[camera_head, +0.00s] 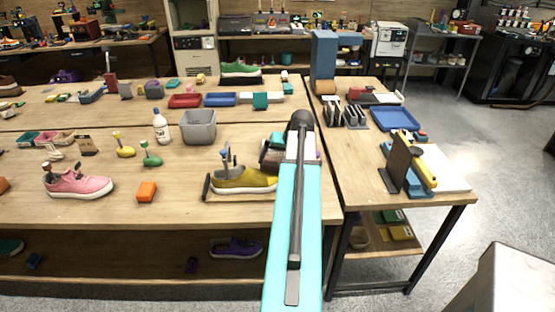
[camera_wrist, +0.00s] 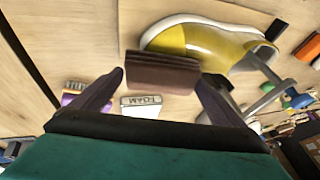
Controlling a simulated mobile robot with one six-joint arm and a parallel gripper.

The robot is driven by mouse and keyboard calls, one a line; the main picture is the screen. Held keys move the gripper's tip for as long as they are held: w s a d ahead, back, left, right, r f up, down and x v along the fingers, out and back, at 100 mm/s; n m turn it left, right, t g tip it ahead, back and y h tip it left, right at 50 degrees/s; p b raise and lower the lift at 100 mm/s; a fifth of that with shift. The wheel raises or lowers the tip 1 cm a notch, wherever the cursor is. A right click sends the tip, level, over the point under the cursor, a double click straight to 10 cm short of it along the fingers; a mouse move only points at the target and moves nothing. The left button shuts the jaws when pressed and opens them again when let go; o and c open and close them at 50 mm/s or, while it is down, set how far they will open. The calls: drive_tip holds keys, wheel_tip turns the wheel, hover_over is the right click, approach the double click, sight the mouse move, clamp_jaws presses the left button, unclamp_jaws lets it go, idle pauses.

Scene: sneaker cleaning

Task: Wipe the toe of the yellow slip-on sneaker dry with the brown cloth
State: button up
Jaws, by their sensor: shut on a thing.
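The yellow slip-on sneaker (camera_head: 240,182) sits on the table with its toe to the right and a grey post in its opening. In the wrist view the sneaker (camera_wrist: 215,45) fills the upper middle, its white-edged toe at the left. The brown cloth (camera_wrist: 162,72), a folded block, is between the fingers of my gripper (camera_wrist: 160,88), which is shut on it. The cloth overlaps the near side of the toe in that view; I cannot tell whether they touch. In the head view my arm largely hides the gripper and cloth, beside the toe end.
A white box marked FOAM (camera_wrist: 142,105) and a purple brush (camera_wrist: 75,95) lie near the gripper. A grey bin (camera_head: 198,127), an orange block (camera_head: 147,191) and a pink sneaker (camera_head: 78,184) stand to the left.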

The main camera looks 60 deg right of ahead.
drive_tip(key=shift+s+a, duration=0.65)
drive_tip(key=shift+a, duration=0.15)
drive_tip(key=shift+s+a, duration=0.1)
drive_tip(key=s+a, duration=0.2)
drive_tip(key=shift+s+a+p, duration=0.15)
drive_tip(key=shift+a+p, duration=0.15)
drive_tip(key=shift+a, duration=0.1)
drive_tip(key=shift+f, duration=0.15)
idle(0.7)
drive_tip(key=shift+d, duration=0.1)
idle(0.6)
drive_tip(key=shift+w+d, duration=1.3)
drive_tip(key=shift+d, duration=0.1)
drive_tip(key=shift+d, duration=0.1)
